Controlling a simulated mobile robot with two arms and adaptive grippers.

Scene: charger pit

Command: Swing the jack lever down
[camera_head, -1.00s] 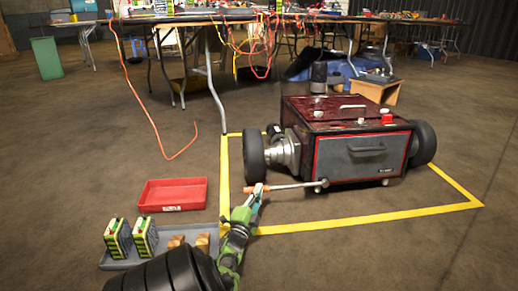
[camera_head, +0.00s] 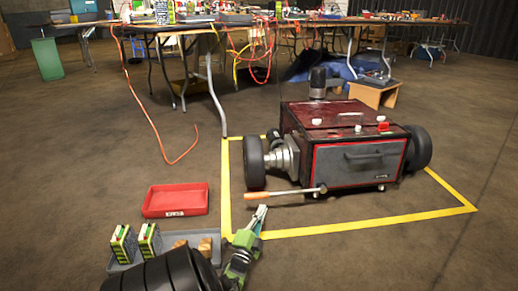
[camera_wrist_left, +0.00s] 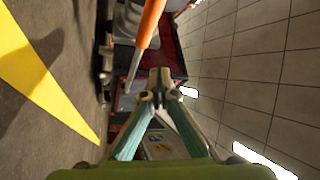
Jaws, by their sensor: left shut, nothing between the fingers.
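The jack lever is a thin metal rod with an orange handle (camera_head: 262,195), running nearly level from the front of the dark red robot (camera_head: 362,160) toward the left. My left gripper (camera_head: 263,209) is shut and empty, just below the handle in the head view, with a small gap showing between them. In the left wrist view the orange handle (camera_wrist_left: 151,24) and its rod lie above and left of my shut fingertips (camera_wrist_left: 160,80). I cannot tell the exact depth between them. My right gripper is not in view.
Yellow floor tape (camera_head: 350,226) frames the wheeled robot. A red tray (camera_head: 175,201) and a grey tray (camera_head: 120,268) with green-and-black packs (camera_head: 150,240) and wooden blocks (camera_head: 206,247) sit at left. An orange cable (camera_head: 150,125) hangs from the table behind. Floor at right is clear.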

